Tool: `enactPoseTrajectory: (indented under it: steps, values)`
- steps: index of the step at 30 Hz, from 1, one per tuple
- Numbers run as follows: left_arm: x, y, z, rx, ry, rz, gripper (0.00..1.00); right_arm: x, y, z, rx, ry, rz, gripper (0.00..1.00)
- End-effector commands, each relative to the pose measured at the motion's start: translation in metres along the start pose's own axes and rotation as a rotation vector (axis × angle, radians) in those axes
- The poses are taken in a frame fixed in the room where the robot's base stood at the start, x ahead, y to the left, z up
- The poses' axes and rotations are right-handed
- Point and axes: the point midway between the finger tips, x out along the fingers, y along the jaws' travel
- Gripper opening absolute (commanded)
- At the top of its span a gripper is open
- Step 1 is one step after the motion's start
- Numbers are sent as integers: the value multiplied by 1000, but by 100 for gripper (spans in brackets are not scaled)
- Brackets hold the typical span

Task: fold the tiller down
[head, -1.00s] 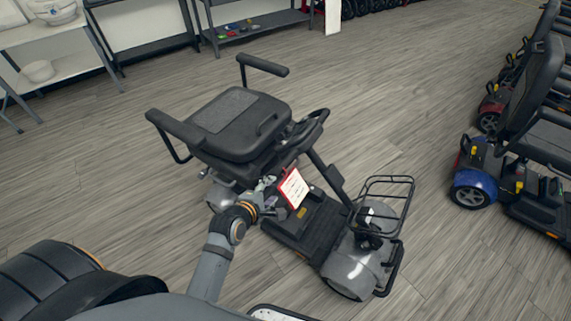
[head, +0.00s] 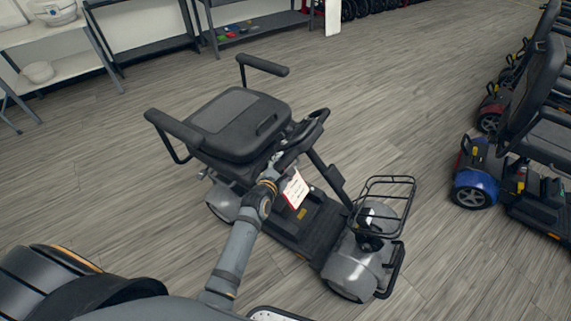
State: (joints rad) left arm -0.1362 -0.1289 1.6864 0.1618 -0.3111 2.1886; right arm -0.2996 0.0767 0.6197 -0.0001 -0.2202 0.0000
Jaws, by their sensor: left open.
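A grey scooter stands on the floor, with its tiller (head: 328,174) leaning back from the front wheels toward the folded black seat (head: 238,125). The tiller's handlebar (head: 312,125) is at the top, close to the seat's edge. A white tag with a red edge (head: 296,188) hangs by the tiller. My left gripper (head: 277,163) is open beside the seat, just below the handlebar and above the tag. My arm hides part of the scooter, and I cannot tell whether the fingers touch the handlebar. My right gripper is not in view.
A wire basket (head: 384,199) is over the scooter's front. Other scooters, one with blue panels (head: 474,186), stand in a row at the right. Shelves (head: 255,24) line the back wall. The floor (head: 400,110) between is clear.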

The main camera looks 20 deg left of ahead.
Motion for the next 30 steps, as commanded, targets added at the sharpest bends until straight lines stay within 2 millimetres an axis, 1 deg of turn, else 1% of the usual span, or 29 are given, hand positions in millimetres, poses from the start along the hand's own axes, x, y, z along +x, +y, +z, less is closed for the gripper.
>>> enactPoseTrajectory:
  steps: [1, 3, 11, 22, 30]
  values:
    - [5, 0, 0, 1, 0, 0, 51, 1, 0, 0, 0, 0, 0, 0]
    - [8, 0, 0, 1, -1, 1, 51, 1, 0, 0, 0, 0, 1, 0]
    - [9, 0, 0, 0, 0, 0, 51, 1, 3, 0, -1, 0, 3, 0]
    - [9, 0, 0, 0, 0, 0, 1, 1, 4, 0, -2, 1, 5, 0]
    - [8, 0, 0, 1, 0, 0, 0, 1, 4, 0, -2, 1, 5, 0]
